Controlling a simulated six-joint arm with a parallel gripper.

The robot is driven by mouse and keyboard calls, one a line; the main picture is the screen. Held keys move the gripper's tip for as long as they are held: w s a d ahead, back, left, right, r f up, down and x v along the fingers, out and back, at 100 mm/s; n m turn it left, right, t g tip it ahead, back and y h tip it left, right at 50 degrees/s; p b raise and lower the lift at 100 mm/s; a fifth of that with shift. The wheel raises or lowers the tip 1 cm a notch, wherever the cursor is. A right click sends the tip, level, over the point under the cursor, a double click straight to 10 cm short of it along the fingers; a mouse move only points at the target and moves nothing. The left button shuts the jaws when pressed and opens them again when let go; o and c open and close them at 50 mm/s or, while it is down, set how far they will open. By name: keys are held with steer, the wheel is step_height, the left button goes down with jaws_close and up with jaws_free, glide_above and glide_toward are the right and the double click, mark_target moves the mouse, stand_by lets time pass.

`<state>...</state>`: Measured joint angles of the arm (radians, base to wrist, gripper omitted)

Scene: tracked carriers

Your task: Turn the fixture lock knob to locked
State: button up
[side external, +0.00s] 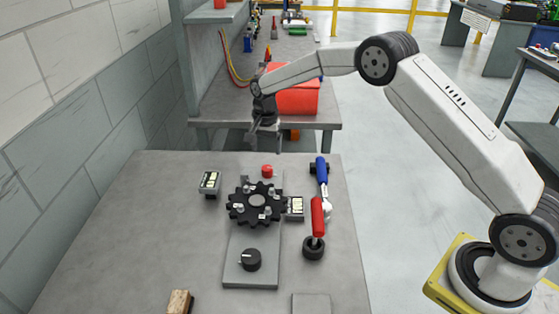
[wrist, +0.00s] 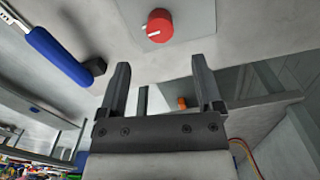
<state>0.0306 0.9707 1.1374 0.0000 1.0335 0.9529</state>
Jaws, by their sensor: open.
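A black round knob (side external: 251,260) with a pale pointer mark sits at the near end of the grey fixture plate (side external: 240,279). A red knob (side external: 267,171) stands at the plate's far end. In the wrist view the red knob (wrist: 160,25) shows a white line, roughly level. I cannot tell which knob is the lock. A black toothed sprocket (side external: 240,205) lies between them. My gripper (side external: 264,131) is above the table's far edge, beyond the red knob and apart from it. In the wrist view its two fingers (wrist: 160,66) are spread with nothing between them.
A wooden block (side external: 180,302) lies at the near edge. The table's left side is clear.

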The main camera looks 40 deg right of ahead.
mark_target(267, 168)
steer(key=shift+f, duration=0.15)
steer(key=shift+f, duration=3.7)
jaws_close()
